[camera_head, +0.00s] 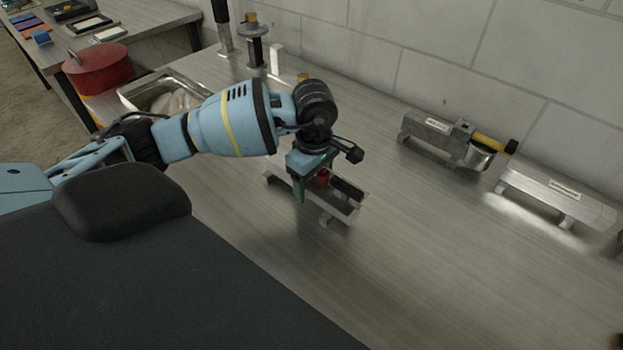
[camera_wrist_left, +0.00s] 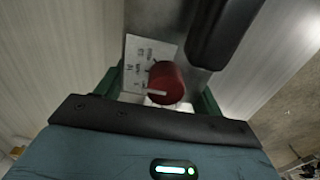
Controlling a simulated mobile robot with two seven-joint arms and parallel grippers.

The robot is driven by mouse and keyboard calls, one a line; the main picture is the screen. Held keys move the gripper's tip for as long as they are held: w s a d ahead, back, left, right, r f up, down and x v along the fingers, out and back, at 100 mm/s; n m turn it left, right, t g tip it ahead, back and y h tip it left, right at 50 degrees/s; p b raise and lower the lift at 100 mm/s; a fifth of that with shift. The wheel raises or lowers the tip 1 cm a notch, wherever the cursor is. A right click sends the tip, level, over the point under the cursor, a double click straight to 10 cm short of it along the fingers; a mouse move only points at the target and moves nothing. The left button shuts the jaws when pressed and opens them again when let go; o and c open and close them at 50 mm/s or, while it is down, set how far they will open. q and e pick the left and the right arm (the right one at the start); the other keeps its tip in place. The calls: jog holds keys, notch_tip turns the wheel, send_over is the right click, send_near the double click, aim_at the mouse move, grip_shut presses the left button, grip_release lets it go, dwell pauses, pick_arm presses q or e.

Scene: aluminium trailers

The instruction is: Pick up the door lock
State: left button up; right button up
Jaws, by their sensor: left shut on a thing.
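The door lock (camera_head: 345,208) appears to be the grey metal piece with feet and a red knob in the middle of the metal-topped table. My left gripper (camera_head: 316,180) points down over it and is shut on it, with green fingers on either side. I cannot tell whether its feet touch the table. In the left wrist view the red knob (camera_wrist_left: 166,82) sits between the green fingers, beside a white label plate (camera_wrist_left: 143,62). The fingertips' contact is partly hidden.
Two similar metal units, one with a yellow-and-black handle (camera_head: 489,142) and one plain (camera_head: 558,192), stand along the back wall. The table front right is clear.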

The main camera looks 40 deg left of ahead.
pick_arm(q)
jog(key=shift+s+r, duration=0.2)
jog(key=shift+r, duration=1.65)
jog(key=s, duration=0.5)
jog(key=s+b, duration=0.1)
jog(key=s, duration=0.4)
jog(key=s+a+r, duration=0.1)
jog(key=s, duration=0.3)
jog(key=shift+s+a+r+b, duration=0.1)
jog(key=shift+s+b, duration=0.3)
jog(key=shift+s+r, duration=0.1)
jog(key=shift+s, duration=0.25)
